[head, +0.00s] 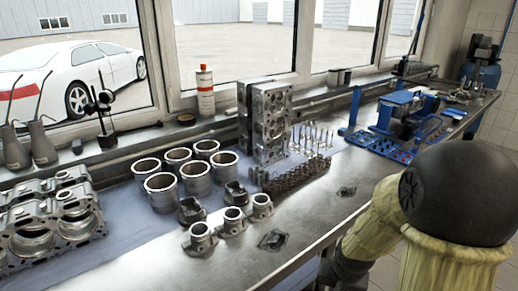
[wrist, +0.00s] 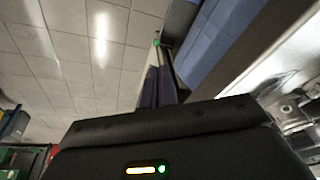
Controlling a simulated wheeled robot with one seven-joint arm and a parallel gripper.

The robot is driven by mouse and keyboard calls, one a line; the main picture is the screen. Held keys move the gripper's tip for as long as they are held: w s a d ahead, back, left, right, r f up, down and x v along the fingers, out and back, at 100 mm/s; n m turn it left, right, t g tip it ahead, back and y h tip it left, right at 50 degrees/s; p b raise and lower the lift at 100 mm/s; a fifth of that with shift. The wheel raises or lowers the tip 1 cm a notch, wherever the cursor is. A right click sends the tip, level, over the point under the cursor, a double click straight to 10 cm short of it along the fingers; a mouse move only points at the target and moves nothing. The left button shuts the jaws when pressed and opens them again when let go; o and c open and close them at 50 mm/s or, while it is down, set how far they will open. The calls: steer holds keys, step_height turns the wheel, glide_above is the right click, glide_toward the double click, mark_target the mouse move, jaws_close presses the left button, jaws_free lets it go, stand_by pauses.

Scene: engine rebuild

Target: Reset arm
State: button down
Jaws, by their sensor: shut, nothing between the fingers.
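My arm (head: 420,225) is at the lower right of the head view, in a pale yellow cover with a dark round joint, beside the front edge of the workbench (head: 300,225). My gripper (wrist: 160,85) shows in the wrist view, with dark narrow fingers that are shut and hold nothing. The fingertips are over the tiled floor, apart from any object. The gripper's fingers are not clear in the head view.
Several cylinder liners (head: 163,192), a cylinder head (head: 268,122) and an engine block (head: 55,225) stand on the bench. Blue tool trays (head: 385,142) lie farther back.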

steer(key=s+a+r+n+p, duration=0.2)
steer(key=s+r, duration=0.1)
steer(key=r, duration=0.3)
steer(key=s+a+r+n+p, duration=0.2)
steer(key=s+r+p, duration=0.1)
steer(key=r, duration=0.3)
steer(key=shift+s+r+p, duration=0.2)
steer(key=shift+r+p, duration=0.1)
steer(key=shift+r, duration=0.05)
